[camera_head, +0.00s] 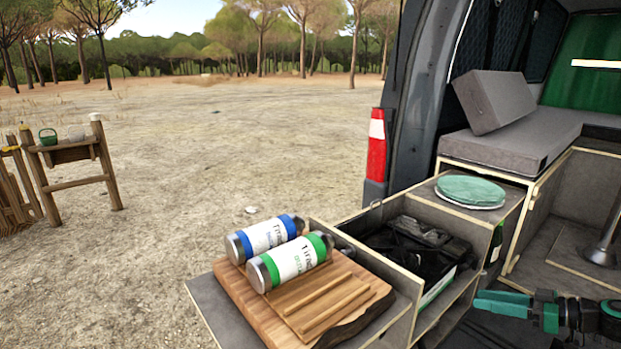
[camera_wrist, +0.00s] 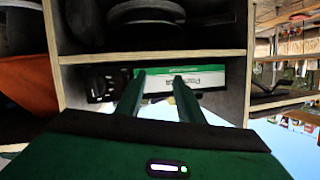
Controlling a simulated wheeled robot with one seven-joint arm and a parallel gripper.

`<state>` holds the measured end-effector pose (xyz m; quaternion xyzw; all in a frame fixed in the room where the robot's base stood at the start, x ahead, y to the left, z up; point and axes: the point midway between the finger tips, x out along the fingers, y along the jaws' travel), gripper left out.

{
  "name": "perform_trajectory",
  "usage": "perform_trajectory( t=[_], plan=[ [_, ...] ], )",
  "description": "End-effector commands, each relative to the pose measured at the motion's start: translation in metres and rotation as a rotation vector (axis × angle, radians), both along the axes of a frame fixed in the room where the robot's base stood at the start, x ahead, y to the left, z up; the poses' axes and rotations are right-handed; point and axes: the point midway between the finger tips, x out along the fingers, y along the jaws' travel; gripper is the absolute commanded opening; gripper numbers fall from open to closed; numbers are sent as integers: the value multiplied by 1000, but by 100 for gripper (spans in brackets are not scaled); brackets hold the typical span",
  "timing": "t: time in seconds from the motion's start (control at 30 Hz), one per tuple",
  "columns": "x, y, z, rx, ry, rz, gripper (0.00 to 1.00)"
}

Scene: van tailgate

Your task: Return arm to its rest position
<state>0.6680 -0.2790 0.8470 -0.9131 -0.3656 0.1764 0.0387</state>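My arm reaches in from the lower right of the head view, low and level beside the van's tailgate unit. My gripper (camera_head: 479,302) points left, towards the open side of the unit. In the wrist view my gripper (camera_wrist: 159,80) shows two green fingers held apart with nothing between them. Beyond the fingertips, a green and white box (camera_wrist: 205,78) sits in a compartment of the wooden shelving (camera_wrist: 150,57). I cannot tell how far the tips are from it.
A blue-labelled bottle (camera_head: 268,234) and a green-labelled bottle (camera_head: 296,258) lie on a wooden board (camera_head: 240,297) on the pulled-out unit. A round green-topped item (camera_head: 470,190) rests behind. Grey cushions (camera_head: 510,147) fill the van's bench. Open sandy ground lies left.

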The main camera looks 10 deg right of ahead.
Motion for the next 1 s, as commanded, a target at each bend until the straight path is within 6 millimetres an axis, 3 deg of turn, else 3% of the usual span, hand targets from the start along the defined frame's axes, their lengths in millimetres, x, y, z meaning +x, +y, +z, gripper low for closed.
perform_trajectory(
  t=[0.03, 0.2, 0.47, 0.7, 1.0],
  plan=[
    [-2, 15, -2, -26, 82, 36, 34],
    [-21, 47, -13, -98, 366, 89, 34],
    [-61, 72, -6, -241, 741, 40, 34],
    [-100, 82, 22, -366, 999, -127, 34],
    [-155, 91, 72, -446, 1192, -447, 34]
  ],
)
